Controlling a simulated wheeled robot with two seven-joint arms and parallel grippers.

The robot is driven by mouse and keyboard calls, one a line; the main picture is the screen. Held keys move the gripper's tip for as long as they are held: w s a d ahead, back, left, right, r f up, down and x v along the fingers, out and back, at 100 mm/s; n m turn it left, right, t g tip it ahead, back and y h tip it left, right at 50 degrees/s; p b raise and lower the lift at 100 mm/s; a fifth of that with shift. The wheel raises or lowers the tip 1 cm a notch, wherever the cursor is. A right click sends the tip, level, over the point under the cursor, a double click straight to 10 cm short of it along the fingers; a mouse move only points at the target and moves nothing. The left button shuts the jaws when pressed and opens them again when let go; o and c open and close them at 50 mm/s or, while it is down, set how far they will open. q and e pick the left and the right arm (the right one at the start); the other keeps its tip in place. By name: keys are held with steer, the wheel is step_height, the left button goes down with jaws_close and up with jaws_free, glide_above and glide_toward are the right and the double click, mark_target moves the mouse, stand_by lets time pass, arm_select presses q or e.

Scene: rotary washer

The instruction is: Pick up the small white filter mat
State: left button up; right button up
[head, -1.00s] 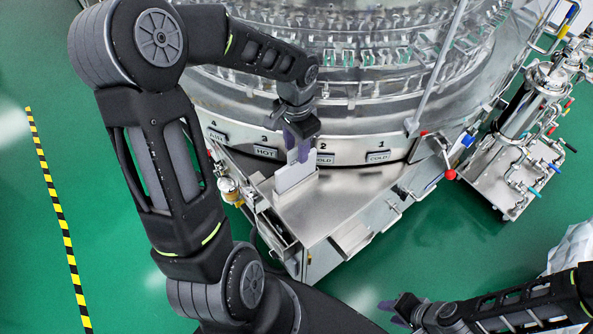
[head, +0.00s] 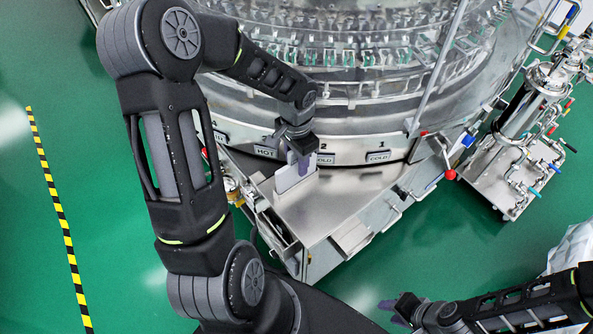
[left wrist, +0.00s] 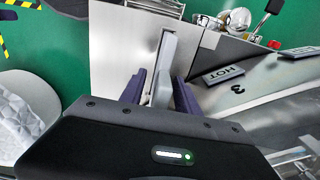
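The small white filter mat (head: 294,176) stands upright as a thin pale panel at the back left of the steel worktop, against the washer. My left gripper (head: 300,162) points down over its upper edge. In the left wrist view the mat (left wrist: 164,70) lies between the two purple fingers (left wrist: 160,92), with a gap visible on each side, so the gripper looks open around it. Part of the mat is hidden by the gripper in the head view. My right gripper (head: 393,312) is at the bottom, open and empty, away from the mat.
The round glass-walled washer (head: 340,70) with its labelled steel rim rises just behind the mat. The steel worktop (head: 335,200) is clear to the right of it. Valves and a red knob (head: 450,174) stick out at the right. A piped cart (head: 510,170) stands further right.

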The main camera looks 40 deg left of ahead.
stand_by(0.4)
arm_select(q)
jaws_close()
stand_by(1.2)
